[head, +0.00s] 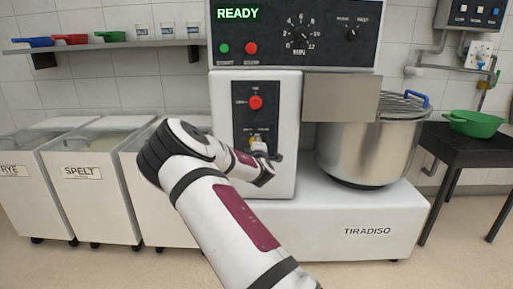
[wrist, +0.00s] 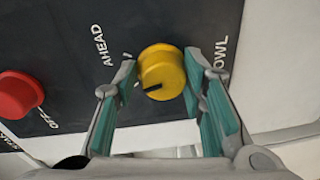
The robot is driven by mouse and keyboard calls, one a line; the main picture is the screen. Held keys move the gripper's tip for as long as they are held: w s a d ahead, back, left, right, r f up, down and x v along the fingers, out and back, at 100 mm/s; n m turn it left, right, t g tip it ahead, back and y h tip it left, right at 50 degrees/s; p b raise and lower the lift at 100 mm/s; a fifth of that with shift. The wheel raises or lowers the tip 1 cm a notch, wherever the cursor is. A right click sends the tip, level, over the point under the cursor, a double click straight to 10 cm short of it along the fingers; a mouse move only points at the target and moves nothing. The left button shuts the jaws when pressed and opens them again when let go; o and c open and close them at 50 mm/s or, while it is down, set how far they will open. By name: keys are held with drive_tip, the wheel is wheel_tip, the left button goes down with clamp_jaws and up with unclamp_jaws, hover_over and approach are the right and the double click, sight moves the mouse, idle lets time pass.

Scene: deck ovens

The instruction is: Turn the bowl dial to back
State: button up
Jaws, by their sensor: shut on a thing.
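The bowl dial (wrist: 167,65) is a round yellow knob with a black pointer mark on its lower left side in the wrist view. My gripper (wrist: 158,75) is shut on the dial, with one teal-padded finger on each side. The word AHEAD stands to the left of the dial and part of the word BOWL to the right; I see no BACK label there. In the head view a little of the yellow dial (head: 254,141) shows on the dark panel (head: 242,115), mostly hidden by my gripper (head: 262,148).
A red knob (wrist: 17,95) with an OFF label sits left of the dial; it also shows above it in the head view (head: 256,102). A steel mixer bowl (head: 362,150) stands to the right. Flour bins (head: 92,172) stand to the left.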

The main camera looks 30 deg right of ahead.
drive_tip(key=shift+a+f+n+b, duration=0.15)
drive_tip(key=shift+f+n+b, duration=0.05)
drive_tip(key=shift+n, duration=0.55)
drive_tip(key=shift+a+f+n+b, duration=0.1)
drive_tip(key=shift+f+n+b, duration=0.05)
drive_tip(key=shift+n, duration=0.6)
drive_tip(key=o, duration=1.1)
drive_tip(key=shift+c, duration=0.2)
drive_tip(key=shift+d+r, duration=0.1)
drive_tip(key=shift+r, duration=0.05)
drive_tip(key=v, duration=1.2)
